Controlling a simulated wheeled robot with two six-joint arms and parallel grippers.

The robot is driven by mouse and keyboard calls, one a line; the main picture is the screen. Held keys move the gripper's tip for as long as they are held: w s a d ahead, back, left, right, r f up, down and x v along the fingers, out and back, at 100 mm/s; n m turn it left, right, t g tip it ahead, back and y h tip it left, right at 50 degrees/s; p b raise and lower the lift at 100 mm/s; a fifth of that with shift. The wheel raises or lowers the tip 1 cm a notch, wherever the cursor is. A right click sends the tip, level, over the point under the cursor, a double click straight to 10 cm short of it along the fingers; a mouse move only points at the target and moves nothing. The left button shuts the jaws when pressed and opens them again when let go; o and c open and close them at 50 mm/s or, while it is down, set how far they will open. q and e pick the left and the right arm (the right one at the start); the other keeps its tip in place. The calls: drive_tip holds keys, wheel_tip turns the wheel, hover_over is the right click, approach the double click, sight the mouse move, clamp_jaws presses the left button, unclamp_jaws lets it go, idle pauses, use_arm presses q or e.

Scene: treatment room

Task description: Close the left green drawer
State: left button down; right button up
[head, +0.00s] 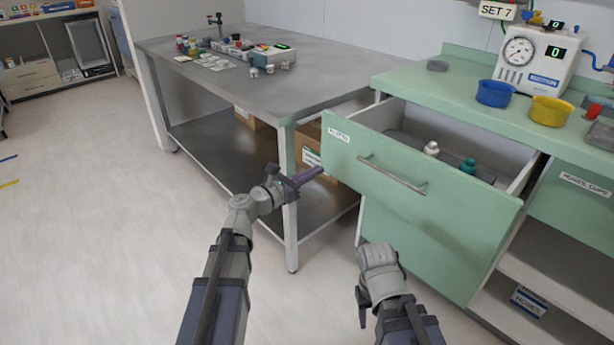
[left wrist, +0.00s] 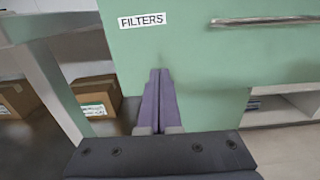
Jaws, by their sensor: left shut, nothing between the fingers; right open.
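The left green drawer (head: 440,212) stands pulled out, its inside visible from above. Its front bears a "FILTERS" label (left wrist: 142,20) and a metal bar handle (head: 392,174). A white-capped bottle (head: 431,149) and a teal bottle (head: 468,166) stand inside. My left gripper (head: 316,172) is shut and empty, near the left end of the drawer front. In the left wrist view its closed fingers (left wrist: 160,76) point at the green front below the label; I cannot tell whether they touch. My right gripper (head: 362,306) is low in front of the drawer, partly seen, open.
A grey metal table (head: 330,85) with a lower shelf and cardboard boxes stands left of the drawer. The green counter (head: 455,85) above carries a blue bowl (head: 495,93), a yellow bowl (head: 551,110) and a gauge device (head: 535,58). Open floor lies at left.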

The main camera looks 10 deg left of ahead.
sight(344, 156)
use_arm(q)
drive_tip(key=x, duration=0.9)
drive_tip(key=x, duration=2.8)
drive_tip(key=shift+w+d, duration=0.25)
drive_tip(key=shift+w, duration=0.05)
drive_tip(key=shift+w+d, duration=0.15)
drive_tip(key=shift+w, duration=0.15)
